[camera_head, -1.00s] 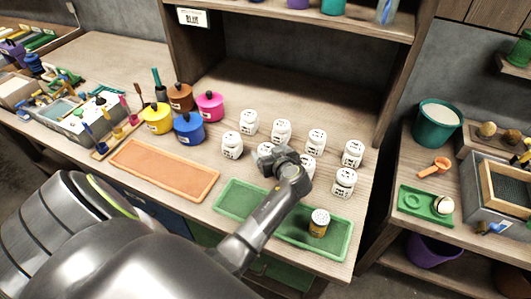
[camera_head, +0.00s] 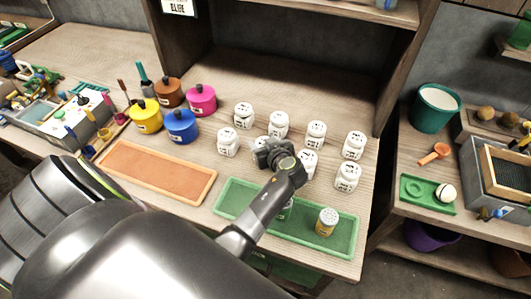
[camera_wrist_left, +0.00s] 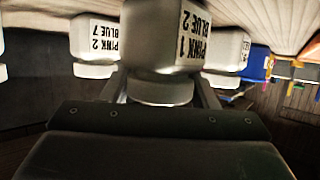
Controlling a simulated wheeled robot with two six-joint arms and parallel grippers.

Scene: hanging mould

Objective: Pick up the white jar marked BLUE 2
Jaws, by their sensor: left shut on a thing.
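A white jar (camera_wrist_left: 165,45) with a label reading PINK 1, BLUE 2 sits between the fingers of my left gripper in the left wrist view, where the print appears upside down. My left gripper (camera_head: 268,152) is shut on this jar among the white jars on the bench. In the head view the gripper hides most of the held jar, and I cannot tell whether it is clear of the bench. A neighbouring white jar (camera_wrist_left: 94,45), labelled PINK 2, BLUE 7, stands apart from it in the wrist view. My right gripper is not in view.
Other white jars (camera_head: 316,134) stand close around the gripper. An orange tray (camera_head: 157,172) lies left. Coloured pots (camera_head: 181,126) stand behind it. A shelf post rises at back right.

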